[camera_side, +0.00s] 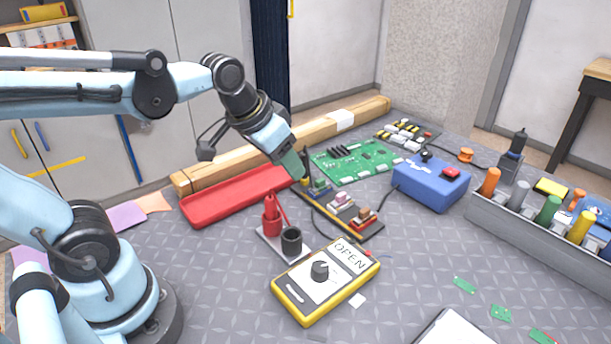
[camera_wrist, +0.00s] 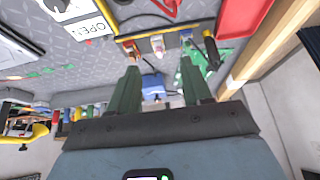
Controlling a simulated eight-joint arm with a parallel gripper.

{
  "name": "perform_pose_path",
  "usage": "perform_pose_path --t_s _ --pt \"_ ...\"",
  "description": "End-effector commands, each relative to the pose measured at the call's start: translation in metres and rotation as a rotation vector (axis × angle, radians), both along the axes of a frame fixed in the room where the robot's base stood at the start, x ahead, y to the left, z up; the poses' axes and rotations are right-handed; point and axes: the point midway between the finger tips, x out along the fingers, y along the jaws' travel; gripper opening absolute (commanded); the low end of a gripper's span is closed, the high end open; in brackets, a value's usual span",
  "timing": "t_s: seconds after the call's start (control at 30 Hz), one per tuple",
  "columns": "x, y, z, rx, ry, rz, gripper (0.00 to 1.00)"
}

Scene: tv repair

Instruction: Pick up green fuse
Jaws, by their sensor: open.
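My gripper (camera_side: 301,172) points down over the far end of a dark strip (camera_side: 352,222) with small coloured blocks on it. Its two green fingers stand apart with nothing between them in the wrist view (camera_wrist: 160,68). A small green and blue block (camera_side: 320,186) sits on the strip just right of the fingertips; I cannot tell whether they touch. A pale pink block (camera_side: 341,200) and an orange-red block (camera_side: 363,216) sit farther along the strip. A green cylinder (camera_side: 547,209) stands in the grey rack at the right. I cannot tell which green part is the fuse.
A yellow meter (camera_side: 298,297) reading OPEN lies in front, beside a red and black probe holder (camera_side: 292,242). A red tray (camera_side: 212,206), wooden beam (camera_side: 222,172), green circuit board (camera_side: 350,165) and blue box (camera_side: 421,188) surround the strip. The grey rack (camera_side: 525,232) is right.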

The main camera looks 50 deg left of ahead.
Motion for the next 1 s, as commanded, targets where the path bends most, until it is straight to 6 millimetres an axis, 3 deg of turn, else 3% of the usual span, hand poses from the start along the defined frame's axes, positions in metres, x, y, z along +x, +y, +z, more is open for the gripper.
perform_pose_path --t_s 0.3,0.6,0.8,1.0 --pt "0.061 0.02 0.018 0.008 0.2 0.005 0.49" --pt "0.114 0.043 0.006 -0.001 0.384 0.004 0.49" --pt "0.135 0.055 -0.008 -0.011 0.469 0.001 0.49" --pt "0.141 0.058 -0.017 -0.014 0.499 0.0 0.49"
